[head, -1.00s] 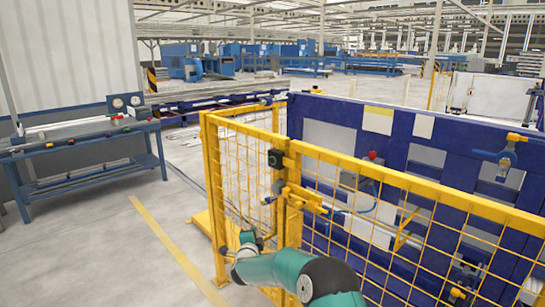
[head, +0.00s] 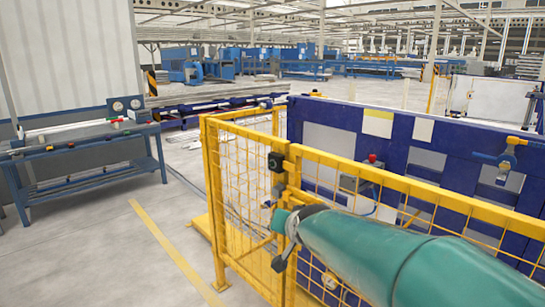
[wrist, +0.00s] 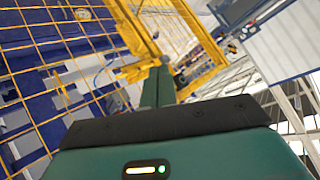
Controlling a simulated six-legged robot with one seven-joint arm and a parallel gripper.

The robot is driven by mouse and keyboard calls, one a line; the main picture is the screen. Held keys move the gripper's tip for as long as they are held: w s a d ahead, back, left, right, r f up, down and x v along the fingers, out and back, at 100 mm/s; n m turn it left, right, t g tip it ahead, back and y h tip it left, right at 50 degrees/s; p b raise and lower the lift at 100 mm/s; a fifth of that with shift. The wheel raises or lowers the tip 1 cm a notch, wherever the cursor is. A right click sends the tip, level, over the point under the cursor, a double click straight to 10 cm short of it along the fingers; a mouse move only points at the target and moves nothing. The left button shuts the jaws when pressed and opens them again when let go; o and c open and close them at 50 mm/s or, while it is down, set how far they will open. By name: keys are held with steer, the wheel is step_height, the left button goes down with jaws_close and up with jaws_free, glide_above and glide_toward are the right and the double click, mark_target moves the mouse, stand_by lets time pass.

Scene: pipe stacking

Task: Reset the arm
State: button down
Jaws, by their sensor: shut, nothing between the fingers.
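My green arm (head: 390,250) reaches in from the lower right of the head view, in front of the yellow mesh fence. Its far end is beside the fence's corner post. In the wrist view, my gripper (wrist: 157,88) shows as narrow green fingers beyond a dark bar. They are together, with nothing held. The fingers point towards the yellow fence frame and a yellow latch-like part (wrist: 135,70). I cannot tell whether they touch it.
The yellow mesh fence (head: 237,180) stands close ahead, with a blue machine (head: 340,112) behind it. A blue workbench (head: 90,140) with pipes stands at the left. The grey floor (head: 110,240) between bench and fence is clear, crossed by a yellow line.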

steer(key=s+d+f+n+g+h, duration=0.1)
steer(key=s+d, duration=0.3)
steer(key=s, duration=0.5)
steer(key=s+d+f+n+g, duration=0.1)
steer(key=s+d, duration=0.3)
steer(key=s, duration=0.6)
steer(key=s+d+f+g+h, duration=0.1)
steer(key=s+d+f+g, duration=0.1)
steer(key=s, duration=0.8)
steer(key=shift+d+f+n+g+h, duration=0.3)
steer(key=shift+d+n+g, duration=0.15)
steer(key=shift+d, duration=0.65)
